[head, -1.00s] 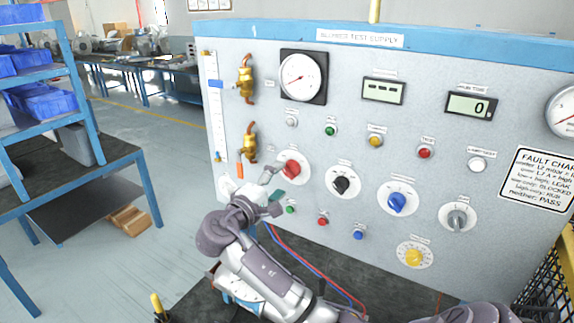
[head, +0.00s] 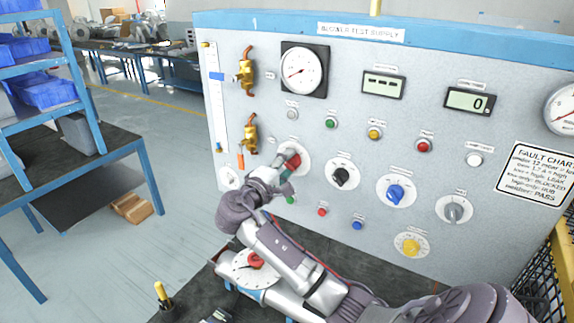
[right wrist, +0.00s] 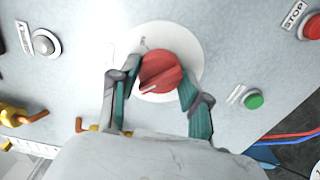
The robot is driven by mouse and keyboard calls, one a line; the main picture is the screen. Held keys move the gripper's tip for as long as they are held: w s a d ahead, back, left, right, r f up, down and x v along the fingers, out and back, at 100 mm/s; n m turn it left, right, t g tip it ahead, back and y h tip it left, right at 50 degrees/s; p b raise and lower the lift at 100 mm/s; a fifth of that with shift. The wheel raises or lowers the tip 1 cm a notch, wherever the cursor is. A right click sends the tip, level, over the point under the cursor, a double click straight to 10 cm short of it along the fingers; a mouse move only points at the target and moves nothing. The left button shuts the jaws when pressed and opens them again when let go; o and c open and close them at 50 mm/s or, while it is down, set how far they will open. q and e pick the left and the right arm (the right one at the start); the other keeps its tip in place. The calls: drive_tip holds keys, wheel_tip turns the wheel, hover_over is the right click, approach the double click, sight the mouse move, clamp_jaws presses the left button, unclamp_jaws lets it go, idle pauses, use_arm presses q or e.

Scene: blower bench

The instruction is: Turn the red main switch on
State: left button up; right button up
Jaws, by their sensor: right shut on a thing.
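The red main switch (head: 293,158) is a red rotary knob on a white round plate, at the left of the grey test panel. In the right wrist view the red knob (right wrist: 160,72) has a white pointer line directed to the lower left. My right gripper (head: 281,175) reaches it from the lower left and covers part of it in the head view. In the right wrist view my right gripper (right wrist: 161,84) has one green-padded finger on each side of the knob, shut on it. My left gripper is not in view.
Black (head: 342,177), blue (head: 396,196) and grey (head: 454,210) knobs sit to the right. A green button (right wrist: 254,101) is near the right finger. Brass valves (head: 247,72) are at the panel's left.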

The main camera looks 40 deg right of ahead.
drive_tip(key=shift+f+b, duration=0.2)
drive_tip(key=shift+b, duration=0.4)
drive_tip(key=m+b, duration=1.4)
drive_tip(key=b, duration=0.8)
drive_tip(key=shift+f+m, duration=0.15)
drive_tip(key=shift+m, duration=0.25)
drive_tip(key=shift+r+m+b, duration=0.25)
drive_tip(key=shift+m+b, duration=1.35)
drive_tip(key=shift+b, duration=0.15)
drive_tip(key=o, duration=1.1)
drive_tip(key=shift+o, duration=0.2)
drive_tip(key=shift+r, duration=0.1)
